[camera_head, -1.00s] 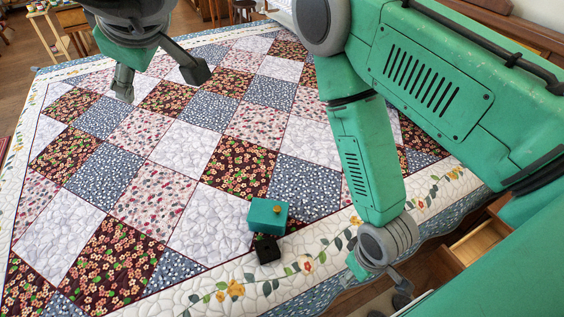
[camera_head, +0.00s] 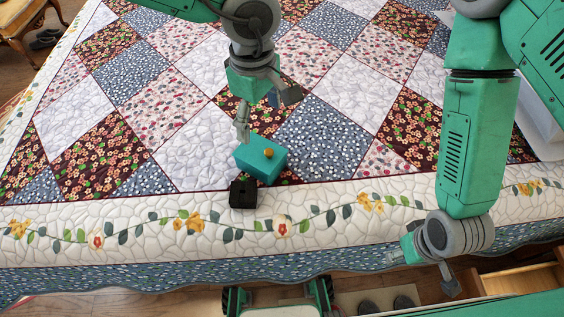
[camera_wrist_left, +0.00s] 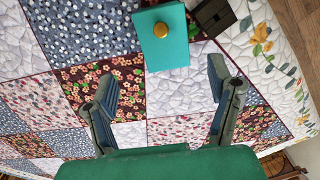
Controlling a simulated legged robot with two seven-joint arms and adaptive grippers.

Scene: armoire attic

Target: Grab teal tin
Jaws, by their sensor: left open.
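The teal tin (camera_head: 258,163) is a small box with a round gold knob (camera_head: 268,153) on top. It sits on the quilt near the bed's front edge. It also shows at the top of the left wrist view (camera_wrist_left: 160,47). My left gripper (camera_head: 266,118) is open and empty just behind the tin, over the quilt. In the left wrist view the fingers (camera_wrist_left: 165,92) are spread wide, with the tin ahead of the gap between them. My right gripper (camera_head: 428,255) hangs at the bed's front edge, right of the tin, and its jaw opening is unclear.
A small black box (camera_head: 243,194) lies close in front of the tin. The patchwork quilt (camera_head: 140,222) is otherwise mostly clear around them. An open wooden drawer (camera_head: 520,282) is below the bed edge at lower right. A wooden stool (camera_head: 22,25) stands at upper left.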

